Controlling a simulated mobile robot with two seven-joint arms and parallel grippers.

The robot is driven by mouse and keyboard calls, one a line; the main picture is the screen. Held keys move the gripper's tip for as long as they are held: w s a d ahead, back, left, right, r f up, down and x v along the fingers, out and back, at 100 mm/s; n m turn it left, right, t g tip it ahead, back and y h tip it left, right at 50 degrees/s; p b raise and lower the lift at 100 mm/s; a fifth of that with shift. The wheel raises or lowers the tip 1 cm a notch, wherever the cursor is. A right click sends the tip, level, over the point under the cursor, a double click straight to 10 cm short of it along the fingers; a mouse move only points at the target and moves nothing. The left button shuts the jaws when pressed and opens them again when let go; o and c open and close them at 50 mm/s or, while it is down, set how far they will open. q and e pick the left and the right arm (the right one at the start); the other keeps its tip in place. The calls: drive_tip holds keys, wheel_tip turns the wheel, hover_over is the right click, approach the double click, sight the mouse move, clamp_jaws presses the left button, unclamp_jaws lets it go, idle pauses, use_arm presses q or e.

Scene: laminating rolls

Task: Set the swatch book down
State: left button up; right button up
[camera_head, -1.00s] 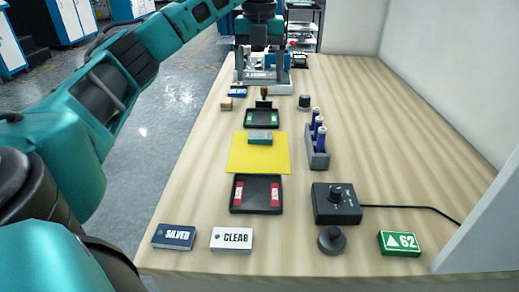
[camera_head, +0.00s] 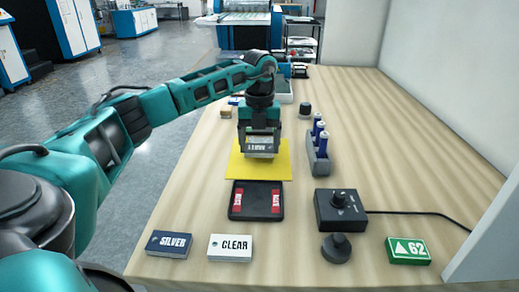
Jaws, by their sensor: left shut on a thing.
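The swatch book (camera_head: 260,155) is a small grey block, mostly covered by my gripper, over the yellow sheet (camera_head: 236,168). Only its lower front edge shows clearly. My left gripper (camera_head: 260,148) points down above the sheet and is shut on the book. I cannot tell whether the book touches the sheet or is slightly above it. My right gripper is out of view.
A black tray with red pieces (camera_head: 256,212) lies in front of the sheet. A rack of blue tubes (camera_head: 318,165) and a black control box (camera_head: 340,208) stand right. SILVER (camera_head: 169,245), CLEAR (camera_head: 230,248) and green 62 (camera_head: 408,251) blocks line the front.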

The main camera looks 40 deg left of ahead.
sight(260, 148)
use_arm(q)
drive_tip(key=shift+f, duration=0.95)
drive_tip(key=o, duration=1)
drive_tip(key=shift+f, duration=0.15)
wheel_tip(260, 148, up, 12)
drive_tip(key=shift+r+p, duration=0.2)
drive_tip(key=shift+p, duration=0.35)
drive_tip(key=shift+d+f, duration=0.1)
